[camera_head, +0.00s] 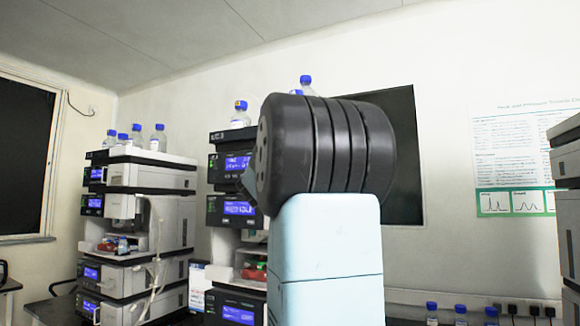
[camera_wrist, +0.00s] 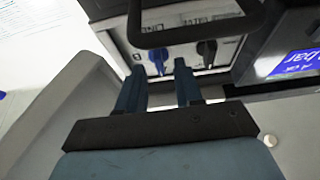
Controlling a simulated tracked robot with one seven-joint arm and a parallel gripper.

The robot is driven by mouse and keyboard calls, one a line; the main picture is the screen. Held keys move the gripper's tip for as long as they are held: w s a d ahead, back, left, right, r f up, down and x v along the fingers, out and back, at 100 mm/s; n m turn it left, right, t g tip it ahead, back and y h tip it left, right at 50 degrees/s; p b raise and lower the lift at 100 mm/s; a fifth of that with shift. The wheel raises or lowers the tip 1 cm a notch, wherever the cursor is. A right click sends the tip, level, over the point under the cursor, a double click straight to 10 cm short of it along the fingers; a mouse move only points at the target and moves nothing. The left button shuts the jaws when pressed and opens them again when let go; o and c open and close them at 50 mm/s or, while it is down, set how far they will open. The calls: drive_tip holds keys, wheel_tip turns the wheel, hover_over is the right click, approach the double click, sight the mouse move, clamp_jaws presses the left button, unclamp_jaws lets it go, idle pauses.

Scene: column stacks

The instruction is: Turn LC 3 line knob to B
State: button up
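In the wrist view a light panel carries a blue knob (camera_wrist: 157,57) and, to its right, a black knob (camera_wrist: 207,50). Small lettering beside the knobs is too tilted and small to read for certain, so I cannot tell which is the line knob or where B lies. My gripper (camera_wrist: 159,67) is open, with its two blue fingers pointing at the panel. The blue knob shows between the fingertips; I cannot tell how far beyond them it is. In the head view my own arm hides the gripper and the knobs.
A black bar-like loop (camera_wrist: 195,37) crosses in front of the panel. A blue display (camera_wrist: 298,63) sits at right. In the head view, instrument stacks stand at left (camera_head: 150,180), in the middle (camera_head: 228,205) and at the right edge (camera_head: 568,165), with bottles (camera_head: 158,138) on top.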

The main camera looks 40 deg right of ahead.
drive_tip(key=shift+w+d+r, duration=0.2)
drive_tip(key=shift+d+r, duration=0.1)
drive_tip(key=shift+d, duration=0.35)
clamp_jaws()
drive_tip(key=shift+a, duration=0.1)
